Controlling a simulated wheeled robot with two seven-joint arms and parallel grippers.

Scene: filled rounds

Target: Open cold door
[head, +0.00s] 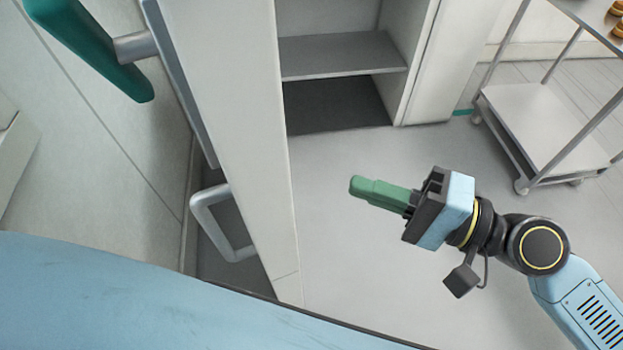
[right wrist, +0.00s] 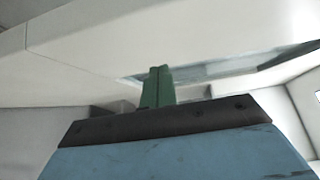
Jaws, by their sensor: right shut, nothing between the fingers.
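A tall white door panel (head: 235,120) stands nearly edge-on at the middle left of the head view. A pale grey loop handle (head: 222,222) is low on its left side. A large teal handle (head: 90,45) on a grey stem shows at the upper left, beside the panel. I cannot tell for certain which panel is the cold door. My right gripper (head: 358,187), with green fingers, is shut and empty, to the right of the white panel and apart from it. Its fingers also show in the right wrist view (right wrist: 158,82), below a pale surface. My left gripper is out of view.
An open white cabinet with a grey shelf (head: 340,55) stands at the back. A wheeled trolley (head: 545,120) with buns on top is at the upper right. Grey floor (head: 330,230) is clear around my right gripper. A light blue surface fills the lower left.

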